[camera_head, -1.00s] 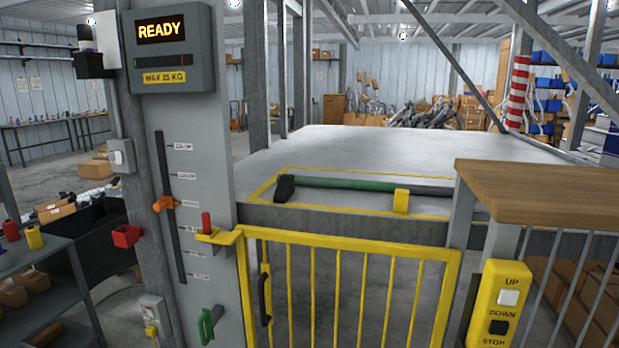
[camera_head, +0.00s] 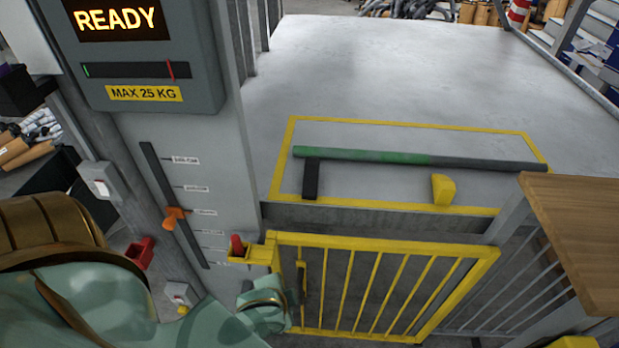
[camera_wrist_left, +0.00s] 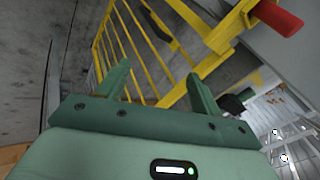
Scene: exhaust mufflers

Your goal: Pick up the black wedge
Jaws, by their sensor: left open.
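The black wedge (camera_head: 310,182) sits on the grey platform, at the left end of the yellow-outlined area. It is against the near side of a green-and-grey bar (camera_head: 400,157), whose left part passes over it or just behind it. My left arm comes in from the lower left, and my left gripper (camera_head: 268,302) is low beside the yellow gate, apart from the wedge and below it. In the left wrist view my left gripper (camera_wrist_left: 160,82) has its two green fingers spread, with nothing between them. The wedge does not show there. My right gripper is out of view.
A yellow gate (camera_head: 385,240) stands before the platform (camera_head: 400,70). A yellow wedge (camera_head: 443,189) sits near the bar's right part. A post with a READY display (camera_head: 150,60) and orange slider (camera_head: 174,217) is at the left, a wooden top (camera_head: 575,225) at the right.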

